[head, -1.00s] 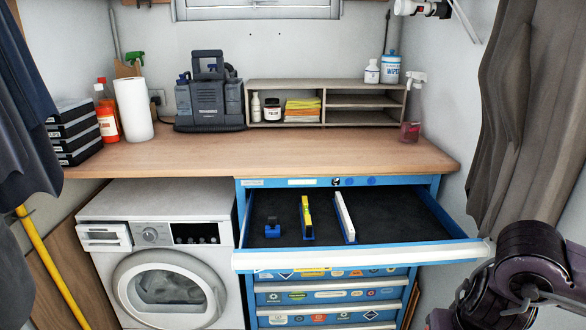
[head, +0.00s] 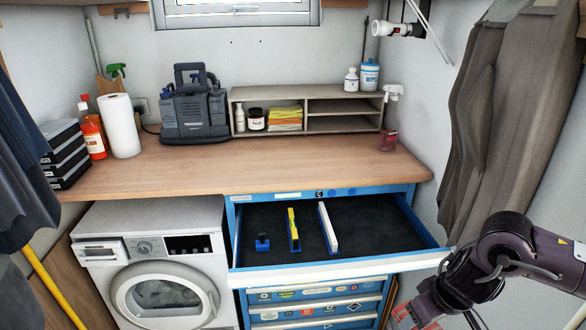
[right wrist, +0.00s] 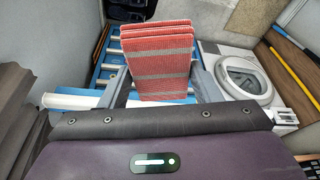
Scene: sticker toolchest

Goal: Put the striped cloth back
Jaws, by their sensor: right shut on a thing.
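The striped cloth (right wrist: 158,50) is red with grey stripes and looks folded flat. My right gripper (right wrist: 160,84) is shut on it, with a finger on each side in the right wrist view. In the head view, a small red part of the cloth (head: 402,315) shows at the bottom edge, beside my right arm, to the right of the drawer fronts. The open top drawer (head: 340,272) of the blue toolchest has a dark liner. My left gripper is not in view.
The drawer holds a small blue piece (head: 262,243), a yellow-and-blue piece (head: 293,230) and a white-and-blue bar (head: 328,228); its right part is bare. A shelf organizer (head: 345,107) with folded yellow-orange cloths (head: 286,118) stands on the counter (head: 200,178). A washing machine (head: 150,245) is at left.

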